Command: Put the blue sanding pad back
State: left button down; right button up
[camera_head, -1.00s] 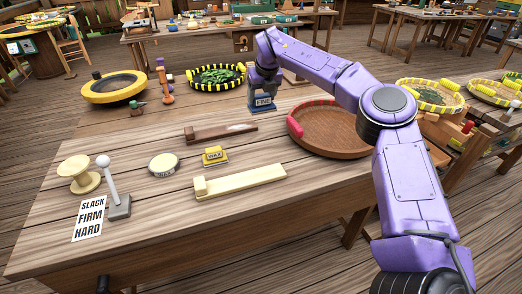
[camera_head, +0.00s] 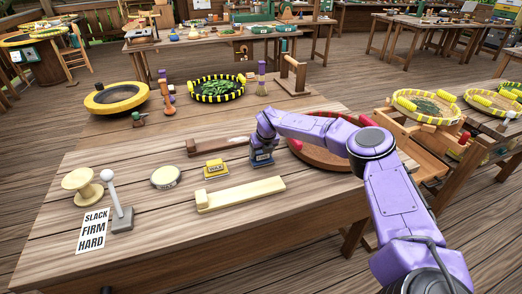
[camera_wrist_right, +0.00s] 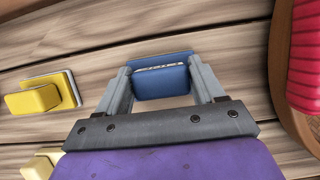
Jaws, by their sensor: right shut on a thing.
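The blue sanding pad (camera_head: 262,158) is a small block with a pale label, between the yellow block and the round wooden pan on the wooden table. My right gripper (camera_head: 261,146) points down and is shut on it. In the right wrist view the blue pad (camera_wrist_right: 161,80) sits between the two grey fingers of my right gripper (camera_wrist_right: 163,88). Whether the pad touches the table top is hard to tell. My left gripper is not in view.
The yellow block (camera_head: 215,168) is left of the pad, and a pale wooden bar (camera_head: 240,194) lies in front. A dark wooden tool (camera_head: 218,145) lies behind. The round wooden pan (camera_head: 325,158) with red grips (camera_wrist_right: 307,60) is close on the right.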

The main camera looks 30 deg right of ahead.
jog(key=shift+f, duration=0.15)
jog(key=o, duration=0.9)
jog(key=b+v, duration=0.2)
jog(key=v, duration=0.2)
jog(key=shift+d, duration=0.15)
jog(key=shift+d+b+v, duration=0.15)
jog(key=shift+b+v, duration=0.15)
jog(key=shift+v, duration=1.35)
jog(key=shift+d+b+v, duration=0.15)
jog(key=shift+b+v, duration=0.1)
jog(key=shift+v, duration=1.4)
